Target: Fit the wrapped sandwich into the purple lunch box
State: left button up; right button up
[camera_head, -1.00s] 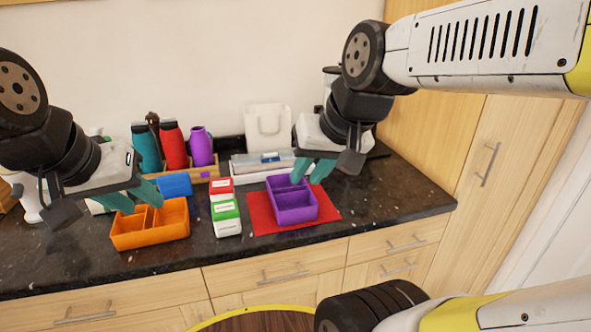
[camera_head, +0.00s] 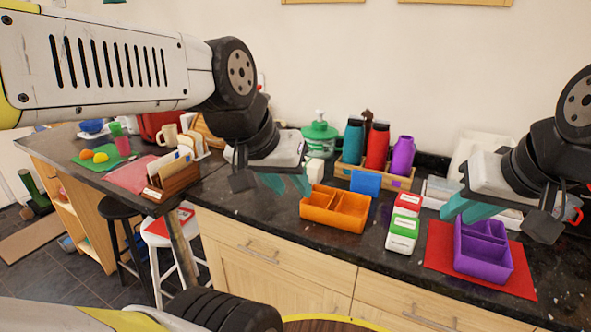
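The purple lunch box (camera_head: 484,262) sits open on a red mat (camera_head: 437,250) at the right of the counter. A divider splits it, and the parts of its inside that show look empty. I cannot pick out a wrapped sandwich for certain. Two small white blocks, one with a red top (camera_head: 408,203) and one with a green top (camera_head: 403,231), stand left of the mat. My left gripper (camera_head: 286,184) is open and empty, above the counter left of the orange box. My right gripper (camera_head: 467,209) is open and empty, above the lunch box's back left side.
An orange divided box (camera_head: 335,208) stands mid-counter, with a blue block (camera_head: 366,182) behind it. A wooden rack (camera_head: 375,175) holds teal, red and purple bottles. A wooden file holder (camera_head: 172,182) and a green board (camera_head: 100,157) lie left. Stools stand below the left counter.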

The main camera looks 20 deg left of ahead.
aim_at(481, 250)
jog(key=u, duration=0.5)
jog(key=l+z, duration=0.15)
jog(key=z, duration=1.25)
jog(key=u, duration=1.45)
jog(key=i+j+z, duration=0.2)
jog(key=i+j, duration=0.15)
jog(key=j, duration=0.25)
jog(key=i+j+z, duration=0.15)
jog(key=j, duration=0.2)
jog(key=i+j+z, duration=0.1)
jog(key=j, duration=0.25)
jog(key=i+j+z, duration=0.1)
jog(key=j, duration=0.25)
jog(key=i, duration=0.1)
